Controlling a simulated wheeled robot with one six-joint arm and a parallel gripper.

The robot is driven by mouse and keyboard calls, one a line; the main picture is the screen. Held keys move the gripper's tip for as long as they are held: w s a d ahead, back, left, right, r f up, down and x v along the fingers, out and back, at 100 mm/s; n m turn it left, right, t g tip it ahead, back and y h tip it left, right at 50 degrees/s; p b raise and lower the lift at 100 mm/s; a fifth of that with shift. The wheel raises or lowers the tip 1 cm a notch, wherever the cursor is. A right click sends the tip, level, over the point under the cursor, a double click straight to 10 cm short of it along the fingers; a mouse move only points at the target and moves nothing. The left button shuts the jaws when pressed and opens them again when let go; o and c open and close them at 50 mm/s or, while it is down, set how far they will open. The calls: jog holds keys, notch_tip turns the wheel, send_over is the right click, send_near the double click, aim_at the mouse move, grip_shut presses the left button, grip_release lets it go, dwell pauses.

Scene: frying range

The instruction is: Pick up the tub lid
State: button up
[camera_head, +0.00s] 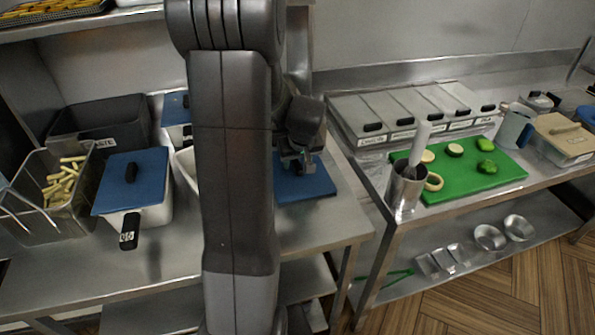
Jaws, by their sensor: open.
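A flat blue lid (312,186) lies to the right of my arm, near the right end of the left steel table; my arm hides its left part. My gripper (300,168) points down over this lid, with its jaws open. The picture does not show clearly whether the fingers touch the lid or what lies between them. Another blue lid (150,185) with a black knob sits on a white tub (155,215) to the left. A third blue lid (175,108) shows partly behind my arm.
A wire basket of fries (25,217) and a dark grey bin (120,112) stand at the left. On the right table are a green board (480,182) with vegetables, a steel canister (402,190) and lidded pans (385,112). The left table's front strip (165,265) is clear.

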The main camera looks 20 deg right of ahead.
grip_shut()
jog(key=shift+r, duration=0.15)
